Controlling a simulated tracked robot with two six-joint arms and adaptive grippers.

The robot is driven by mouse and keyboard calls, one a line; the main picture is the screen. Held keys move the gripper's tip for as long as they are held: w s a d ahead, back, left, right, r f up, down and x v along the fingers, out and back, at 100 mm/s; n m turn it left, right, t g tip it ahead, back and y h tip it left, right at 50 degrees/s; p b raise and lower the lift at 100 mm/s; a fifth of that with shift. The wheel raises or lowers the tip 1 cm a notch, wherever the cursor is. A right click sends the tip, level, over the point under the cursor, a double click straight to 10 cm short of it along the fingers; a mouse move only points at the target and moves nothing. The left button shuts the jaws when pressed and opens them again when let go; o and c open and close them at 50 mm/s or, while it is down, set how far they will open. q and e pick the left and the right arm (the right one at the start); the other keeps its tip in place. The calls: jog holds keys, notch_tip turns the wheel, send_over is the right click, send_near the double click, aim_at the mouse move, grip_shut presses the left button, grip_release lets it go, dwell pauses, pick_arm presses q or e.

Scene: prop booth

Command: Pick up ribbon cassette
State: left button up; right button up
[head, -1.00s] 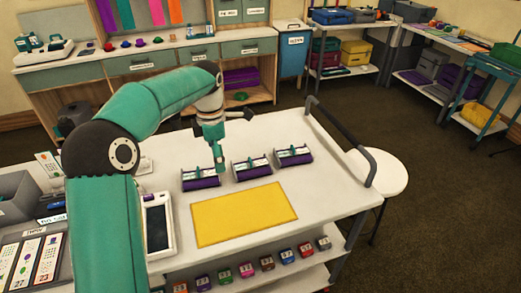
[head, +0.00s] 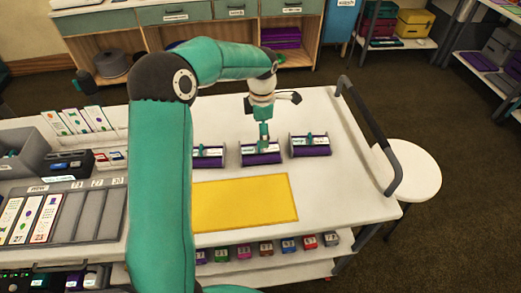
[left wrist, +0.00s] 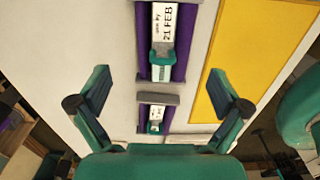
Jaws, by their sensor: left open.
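Three purple ribbon cassettes with white labels lie in a row on the white cart top (head: 340,190): a left one (head: 208,153), a middle one (head: 262,158) and a right one (head: 310,151). My left gripper (head: 264,139) points down at the middle cassette in the head view. In the left wrist view its fingers (left wrist: 158,86) are wide apart with nothing between them gripped. One cassette (left wrist: 180,60), labelled "use by 21 FEB", lies ahead between the fingers' lines; another cassette (left wrist: 153,125) shows nearer the palm. My right gripper is out of view.
A yellow mat (head: 245,205) lies in front of the cassettes. A grey rail (head: 375,135) edges the cart at right, with a round white stool (head: 412,170) beyond. A grey bin (head: 25,150) and card holders (head: 85,215) stand at left. Small numbered boxes sit on the shelf below.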

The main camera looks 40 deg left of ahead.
aim_at(261, 150)
pick_arm(q)
notch_tip(261, 150, down, 3)
jog(key=shift+s+r, duration=0.1)
jog(key=shift+s+f+p, duration=0.1)
jog(key=shift+f+p, duration=0.35)
jog(key=shift+f, duration=0.1)
notch_tip(261, 150, down, 3)
jog(key=shift+s+f+p, duration=0.1)
jog(key=shift+f+p, duration=0.1)
jog(key=shift+p, duration=0.45)
jog(key=shift+f, duration=0.45)
jog(key=shift+c, duration=0.2)
jog(key=c, duration=0.9)
jog(key=shift+c, duration=0.2)
jog(key=shift+r, duration=0.15)
